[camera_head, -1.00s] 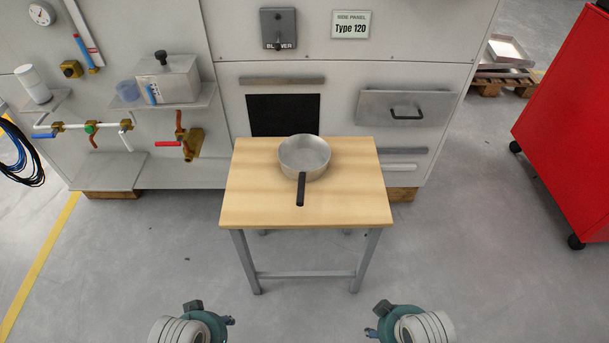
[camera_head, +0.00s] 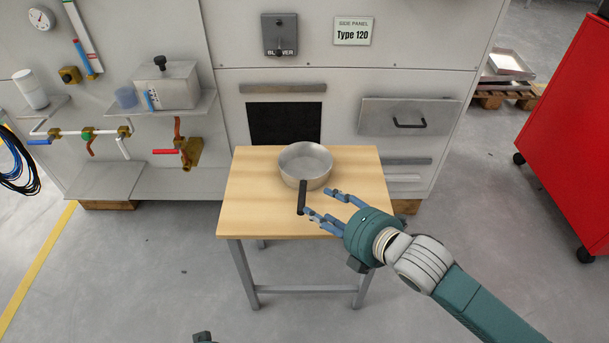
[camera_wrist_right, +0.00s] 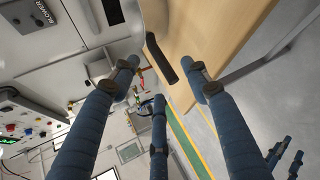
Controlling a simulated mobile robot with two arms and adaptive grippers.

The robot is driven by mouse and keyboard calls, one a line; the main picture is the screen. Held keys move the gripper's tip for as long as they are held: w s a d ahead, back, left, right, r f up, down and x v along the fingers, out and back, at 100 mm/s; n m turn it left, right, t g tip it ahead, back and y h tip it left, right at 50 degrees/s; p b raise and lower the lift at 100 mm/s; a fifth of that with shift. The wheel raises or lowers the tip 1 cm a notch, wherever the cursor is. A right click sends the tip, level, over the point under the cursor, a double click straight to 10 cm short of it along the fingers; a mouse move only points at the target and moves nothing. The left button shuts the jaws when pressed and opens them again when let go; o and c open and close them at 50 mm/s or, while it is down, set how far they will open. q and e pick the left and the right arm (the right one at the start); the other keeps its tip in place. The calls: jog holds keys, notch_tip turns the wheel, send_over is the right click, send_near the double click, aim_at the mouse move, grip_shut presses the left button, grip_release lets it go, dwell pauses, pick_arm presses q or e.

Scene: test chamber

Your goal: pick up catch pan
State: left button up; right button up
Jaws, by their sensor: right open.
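The catch pan (camera_head: 306,166) is a round metal pan with a black handle (camera_head: 302,197). It stands upright on the wooden table (camera_head: 250,200), handle toward me. My right gripper (camera_head: 318,203) is open and empty just right of the handle, fingers pointing at it. In the right wrist view the black handle (camera_wrist_right: 161,60) appears beyond and between the spread fingertips; I cannot tell whether they touch it. Blue fingers at the lower right of that view look like my left gripper (camera_wrist_right: 284,158), small and far off. In the head view only a dark bit of the left arm shows at the bottom edge.
The panel wall (camera_head: 345,75) stands behind the table, with a drawer (camera_head: 408,117) at right. Valves and a shelf (camera_head: 190,103) are at left. A red cabinet (camera_head: 570,130) is at far right. The tabletop around the pan is clear.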

aim_at(303, 190)
jog(key=shift+w+a+r+n+y, duration=0.15)
jog(key=shift+w+n, duration=0.3)
jog(key=shift+n, duration=0.05)
jog(key=shift+w+a+r+n+y, duration=0.1)
jog(key=shift+w+a+n+y, duration=0.05)
jog(key=shift+w+n, duration=0.3)
jog(key=b+x, duration=0.1)
jog(key=x, duration=0.3)
jog(key=shift+s, duration=0.1)
jog(key=x, duration=0.2)
jog(key=b+x, duration=0.1)
jog(key=x, duration=0.2)
jog(key=shift+w+f, duration=0.2)
jog(key=shift+f, duration=0.1)
jog(key=shift+w+a, duration=0.15)
jog(key=shift+w, duration=0.05)
grip_shut()
pick_arm(q)
jog(key=w+v, duration=0.1)
jog(key=v, duration=0.6)
jog(key=shift+w+r+t, duration=0.2)
jog(key=shift+w+t, duration=0.1)
jog(key=shift+w, duration=0.4)
